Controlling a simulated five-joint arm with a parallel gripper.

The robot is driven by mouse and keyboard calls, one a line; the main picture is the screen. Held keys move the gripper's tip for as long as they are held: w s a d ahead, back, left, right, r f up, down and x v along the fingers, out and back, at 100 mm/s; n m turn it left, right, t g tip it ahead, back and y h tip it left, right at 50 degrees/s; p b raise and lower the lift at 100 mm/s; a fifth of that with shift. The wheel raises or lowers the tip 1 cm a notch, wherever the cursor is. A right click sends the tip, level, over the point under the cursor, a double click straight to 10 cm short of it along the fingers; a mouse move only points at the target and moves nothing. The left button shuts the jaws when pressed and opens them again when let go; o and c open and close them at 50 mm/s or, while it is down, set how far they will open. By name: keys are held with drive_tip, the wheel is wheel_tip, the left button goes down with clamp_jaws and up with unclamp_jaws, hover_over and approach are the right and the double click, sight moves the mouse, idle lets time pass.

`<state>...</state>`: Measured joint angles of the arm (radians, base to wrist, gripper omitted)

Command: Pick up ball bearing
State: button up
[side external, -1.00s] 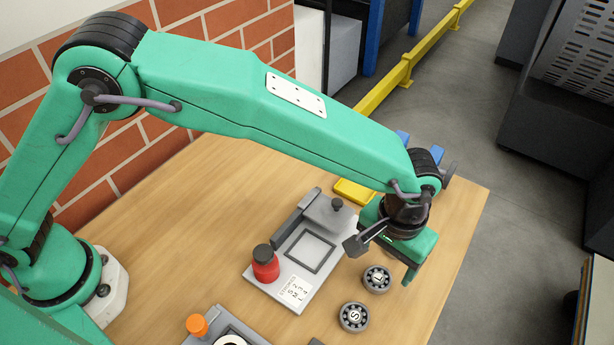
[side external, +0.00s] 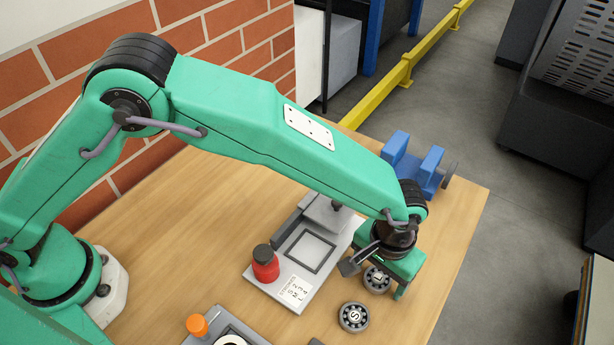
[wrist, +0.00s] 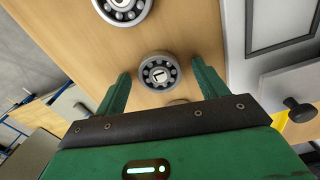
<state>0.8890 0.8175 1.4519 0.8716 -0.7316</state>
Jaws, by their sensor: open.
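A dark ball bearing marked L (side external: 377,279) lies flat on the wooden table, partly covered by my gripper in the side view. In the wrist view this L bearing (wrist: 160,72) sits between my two green fingertips, with gaps on both sides. My gripper (wrist: 161,68) is open and holds nothing. A second bearing marked S (side external: 353,317) lies nearer the side camera; it also shows at the top of the wrist view (wrist: 122,9).
A grey fixture plate (side external: 312,282) with a red bottle (side external: 265,263) lies left of the bearings. A blue holder (side external: 421,172) stands behind my gripper. An orange-topped item (side external: 197,325) is at the front.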

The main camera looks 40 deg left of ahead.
sight(379, 278)
drive_tip(key=shift+c, duration=0.2)
drive_tip(key=c, duration=1.1)
drive_tip(key=shift+r, duration=0.1)
drive_tip(key=shift+r, duration=0.9)
wheel_tip(379, 278, up, 2)
drive_tip(key=shift+r, duration=0.2)
drive_tip(key=s+d+r, duration=0.1)
drive_tip(key=s+r, duration=0.5)
drive_tip(key=s, duration=0.5)
drive_tip(key=shift+s+d+r, duration=0.3)
drive_tip(key=shift+r, duration=0.05)
